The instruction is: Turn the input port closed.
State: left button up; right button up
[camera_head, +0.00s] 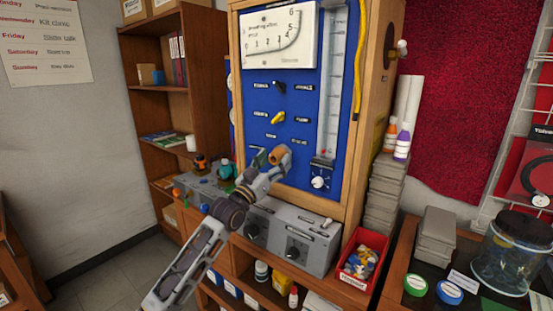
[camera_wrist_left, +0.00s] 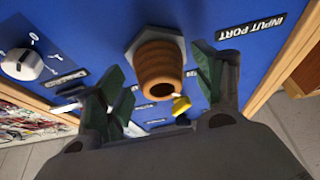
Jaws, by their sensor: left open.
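The input port is an orange-brown threaded fitting (camera_head: 277,155) low on the blue panel (camera_head: 262,105). In the left wrist view the fitting (camera_wrist_left: 160,72) sticks out from a grey hex nut, beside the label "INPUT PORT" (camera_wrist_left: 250,28). My left gripper (camera_head: 268,161) is open in front of it. In the wrist view its green-padded fingers (camera_wrist_left: 160,80) are spread to either side of the fitting, with gaps visible. A yellow lever (camera_head: 278,118) and a black lever (camera_head: 279,87) sit higher on the panel. My right gripper is not in view.
A white dial knob (camera_head: 319,182) and a clear tube (camera_head: 334,80) are right of the port. Grey boxes (camera_head: 291,238) stand below the panel. A red bin (camera_head: 361,262) of parts is at lower right. Shelves (camera_head: 160,100) stand at the left.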

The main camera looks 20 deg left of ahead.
pick_arm(q)
jog(key=shift+x, duration=0.8)
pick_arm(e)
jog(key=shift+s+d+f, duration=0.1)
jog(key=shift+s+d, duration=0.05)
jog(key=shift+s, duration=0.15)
pick_arm(q)
jog(key=shift+c, duration=0.3)
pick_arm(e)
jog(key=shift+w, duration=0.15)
pick_arm(q)
jog(key=c, duration=0.9)
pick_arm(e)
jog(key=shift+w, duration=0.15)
